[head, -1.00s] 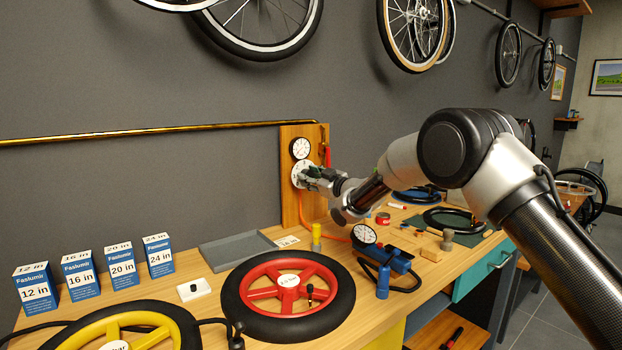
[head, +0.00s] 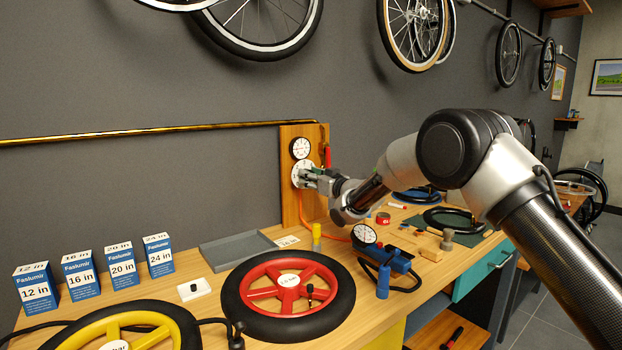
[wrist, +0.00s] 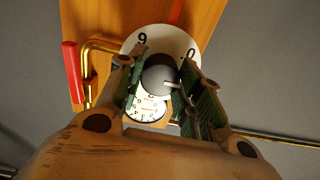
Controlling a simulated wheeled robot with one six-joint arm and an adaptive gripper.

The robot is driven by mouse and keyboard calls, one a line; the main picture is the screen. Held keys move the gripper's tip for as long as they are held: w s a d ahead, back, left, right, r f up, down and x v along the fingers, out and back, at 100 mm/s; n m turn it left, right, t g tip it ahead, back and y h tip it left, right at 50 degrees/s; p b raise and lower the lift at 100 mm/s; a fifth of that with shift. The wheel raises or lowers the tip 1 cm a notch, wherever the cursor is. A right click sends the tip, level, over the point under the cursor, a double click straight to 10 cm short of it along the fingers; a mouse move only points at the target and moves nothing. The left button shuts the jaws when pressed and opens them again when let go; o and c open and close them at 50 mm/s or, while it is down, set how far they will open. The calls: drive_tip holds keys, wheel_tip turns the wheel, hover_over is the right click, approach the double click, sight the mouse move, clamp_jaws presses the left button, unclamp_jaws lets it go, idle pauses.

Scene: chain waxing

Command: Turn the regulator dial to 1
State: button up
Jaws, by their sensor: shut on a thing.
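The regulator dial is a white round plate (head: 299,168) on an upright wooden board, below a small gauge. The number 1 is not visible; the gripper hides part of the dial.
The pressure gauge (head: 300,148) is above the dial, and a red-handled valve (head: 327,155) is to its right. A brass pipe (head: 150,132) runs along the wall. The bench below holds a red-rimmed wheel (head: 288,340), a grey tray (head: 235,250) and blue boxes.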

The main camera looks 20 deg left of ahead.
drive_tip(key=shift+f, duration=0.1)
drive_tip(key=o, duration=1)
drive_tip(key=shift+o, duration=0.2)
drive_tip(key=shift+d, duration=0.1)
drive_tip(key=v, duration=1.2)
